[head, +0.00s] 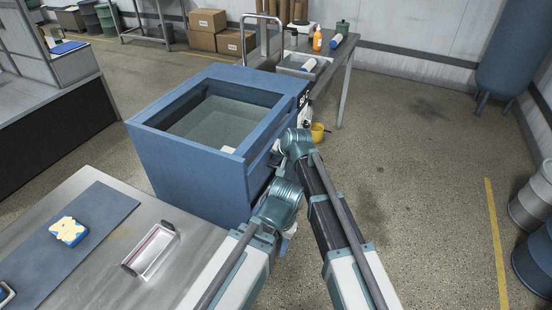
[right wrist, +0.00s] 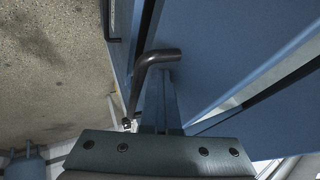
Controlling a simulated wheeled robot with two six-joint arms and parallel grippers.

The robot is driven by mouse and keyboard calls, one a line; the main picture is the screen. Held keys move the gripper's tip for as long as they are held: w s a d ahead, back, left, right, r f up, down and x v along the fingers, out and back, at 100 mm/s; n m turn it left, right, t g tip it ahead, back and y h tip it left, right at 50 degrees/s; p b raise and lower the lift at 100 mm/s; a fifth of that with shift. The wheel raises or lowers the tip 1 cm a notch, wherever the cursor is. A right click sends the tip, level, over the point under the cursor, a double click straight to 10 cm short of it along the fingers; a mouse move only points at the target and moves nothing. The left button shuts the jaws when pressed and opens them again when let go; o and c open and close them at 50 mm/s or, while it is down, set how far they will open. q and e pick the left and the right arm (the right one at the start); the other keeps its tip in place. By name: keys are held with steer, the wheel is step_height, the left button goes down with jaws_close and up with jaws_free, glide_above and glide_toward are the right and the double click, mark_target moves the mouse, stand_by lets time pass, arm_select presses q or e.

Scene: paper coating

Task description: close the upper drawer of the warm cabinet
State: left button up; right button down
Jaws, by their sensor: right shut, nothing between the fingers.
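The warm cabinet (head: 185,170) is the blue box with a glass-topped opening, left of centre in the head view. Its drawer side faces right and is mostly covered by my arm links, so I cannot tell there how far the upper drawer stands out. In the right wrist view my right gripper (right wrist: 161,85) is shut and empty, pointing along blue cabinet panels (right wrist: 225,40). A dark bent handle bar (right wrist: 156,58) crosses at its fingertips; I cannot tell if they touch. A slanted gap shows between blue panels at the right.
A steel table (head: 105,200) with a grey mat, a yellow-and-white block (head: 68,231) and a metal tray (head: 152,250) stands at the front left. A yellow pot (head: 318,132) is beyond the cabinet, near a work table (head: 335,62).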

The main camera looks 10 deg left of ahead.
steer(key=shift+w+a, duration=0.1)
steer(key=shift+a, duration=0.2)
steer(key=shift+r, duration=0.2)
steer(key=p+v, duration=0.8)
steer(key=v, duration=0.2)
steer(key=shift+d+f, duration=0.2)
steer(key=shift+d, duration=0.1)
steer(key=shift+d, duration=0.1)
